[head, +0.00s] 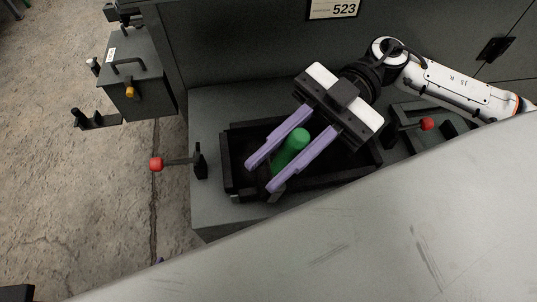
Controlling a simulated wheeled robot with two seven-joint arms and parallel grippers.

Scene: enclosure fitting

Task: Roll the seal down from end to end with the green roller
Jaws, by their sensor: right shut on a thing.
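The green roller (290,150) is in or just above a black open tray (235,185), tilted, with its rounded green end up. My right gripper (263,175) reaches in from the upper right, its two long purple fingers on either side of the roller and shut on it. The roller's lower part is partly hidden by the fingers and the dark tray. I cannot make out the seal.
A large grey slanted surface (400,225) fills the lower right. Red-knobbed clamps stand left (157,164) and right (427,124) of the tray. A grey box with a handle (135,85) is at upper left. Grey cabinets (240,45) stand behind. Concrete floor lies left.

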